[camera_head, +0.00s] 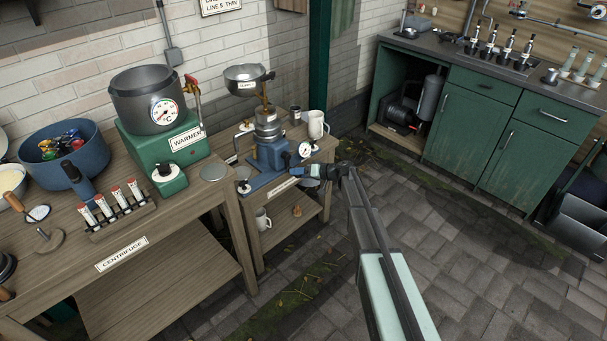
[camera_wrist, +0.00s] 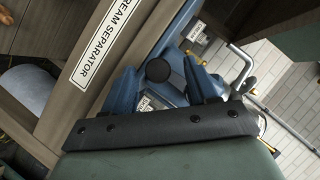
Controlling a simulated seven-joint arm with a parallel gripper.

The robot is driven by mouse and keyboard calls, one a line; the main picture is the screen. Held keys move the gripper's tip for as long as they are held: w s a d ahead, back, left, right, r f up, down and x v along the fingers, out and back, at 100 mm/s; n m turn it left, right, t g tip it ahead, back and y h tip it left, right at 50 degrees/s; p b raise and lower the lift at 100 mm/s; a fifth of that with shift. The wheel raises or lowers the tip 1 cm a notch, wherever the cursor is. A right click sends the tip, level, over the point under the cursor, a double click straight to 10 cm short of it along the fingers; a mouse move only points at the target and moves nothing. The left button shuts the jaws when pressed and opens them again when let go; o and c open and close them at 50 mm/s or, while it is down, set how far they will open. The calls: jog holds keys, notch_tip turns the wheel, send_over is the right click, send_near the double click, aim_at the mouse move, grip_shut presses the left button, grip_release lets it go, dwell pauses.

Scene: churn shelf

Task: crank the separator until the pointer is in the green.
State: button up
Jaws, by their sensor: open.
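The cream separator (camera_head: 268,128) stands on the small wooden stand, with a blue base, a metal bowl body and a steel pan on top. Its round white dial (camera_head: 305,150) faces the front right; the pointer is too small to read. My gripper (camera_head: 296,172) is low at the separator's front, just below the dial. In the wrist view my two blue fingers are apart, and a round black knob (camera_wrist: 160,70), apparently the crank's grip, shows between their tips. I cannot tell whether the fingers touch it. The rest of the crank is hidden.
A white mug (camera_head: 316,124) and a dark-topped jar (camera_head: 295,115) stand behind the separator. The bench (camera_head: 215,196) to the left holds a green warmer (camera_head: 160,150) with a pot and a rack of tubes (camera_head: 118,208).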

jog(key=shift+w+a+f, duration=0.2)
jog(key=shift+a+f, duration=0.05)
jog(key=shift+a, duration=0.3)
jog(key=shift+w+a+f, duration=0.1)
jog(key=shift+a+f, duration=0.05)
jog(key=shift+a, duration=0.15)
jog(key=shift+c, duration=0.3)
jog(key=c, duration=0.9)
jog(key=shift+c, duration=0.2)
